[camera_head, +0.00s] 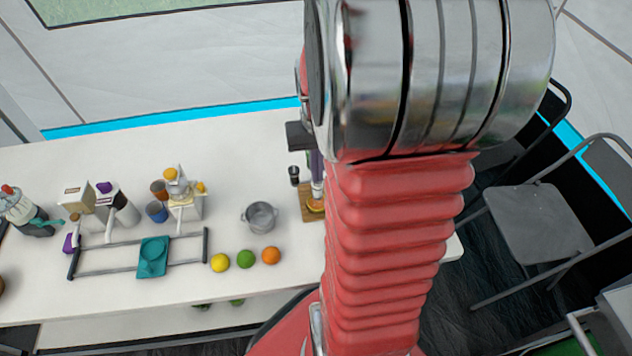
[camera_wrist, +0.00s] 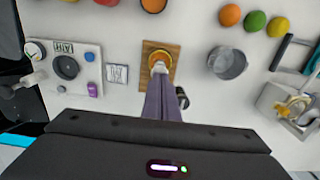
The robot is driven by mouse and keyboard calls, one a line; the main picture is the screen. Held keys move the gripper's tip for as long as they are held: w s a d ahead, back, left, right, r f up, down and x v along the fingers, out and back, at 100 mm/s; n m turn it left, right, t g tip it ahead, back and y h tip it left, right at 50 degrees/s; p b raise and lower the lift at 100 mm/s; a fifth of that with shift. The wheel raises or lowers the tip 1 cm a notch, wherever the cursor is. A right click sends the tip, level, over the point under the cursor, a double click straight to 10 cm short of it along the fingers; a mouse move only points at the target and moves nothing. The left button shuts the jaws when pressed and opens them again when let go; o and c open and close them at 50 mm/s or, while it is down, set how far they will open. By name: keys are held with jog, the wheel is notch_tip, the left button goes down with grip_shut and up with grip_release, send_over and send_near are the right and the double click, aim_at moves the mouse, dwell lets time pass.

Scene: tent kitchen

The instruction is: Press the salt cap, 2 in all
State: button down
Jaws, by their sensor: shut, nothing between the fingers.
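My gripper (camera_wrist: 160,72) points down over a wooden board (camera_wrist: 172,50) in the wrist view, its purple-grey fingers together and empty. The fingertips partly cover a round orange-yellow thing (camera_wrist: 158,55) on the board; I cannot tell whether they touch it. In the head view the board (camera_head: 308,215) lies left of my red arm, which hides part of it. A small dark container (camera_head: 294,175) stands beside the board and shows next to the fingers in the wrist view (camera_wrist: 183,97). No salt label is readable, so I cannot tell which thing bears the salt cap.
A grey pot (camera_head: 260,217) stands left of the board. A lemon (camera_head: 220,262), a lime (camera_head: 244,257) and an orange (camera_head: 271,255) lie near the front edge. A teal piece on a rail frame (camera_head: 152,257) is further left. A panel with knobs (camera_wrist: 66,66) shows in the wrist view.

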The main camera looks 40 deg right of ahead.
notch_tip(320, 180, up, 6)
dwell(0.8)
jog(key=shift+f, duration=0.1)
dwell(0.4)
jog(key=shift+s+a+f, duration=0.25)
jog(key=shift+s+a, duration=0.3)
jog(key=shift+a, duration=0.05)
jog(key=s+a+r+n+t, duration=0.1)
jog(key=a+r+n+t, duration=0.1)
jog(key=a, duration=0.9)
jog(key=s+a+r+n+t, duration=0.2)
jog(key=a+r, duration=0.5)
jog(key=a, duration=0.4)
jog(key=n+t, duration=0.1)
jog(key=n, duration=0.1)
jog(key=shift+a+r+n+t, duration=0.2)
jog(key=shift+r+n+t, duration=0.1)
jog(key=shift+n, duration=0.1)
jog(key=shift+d, duration=0.15)
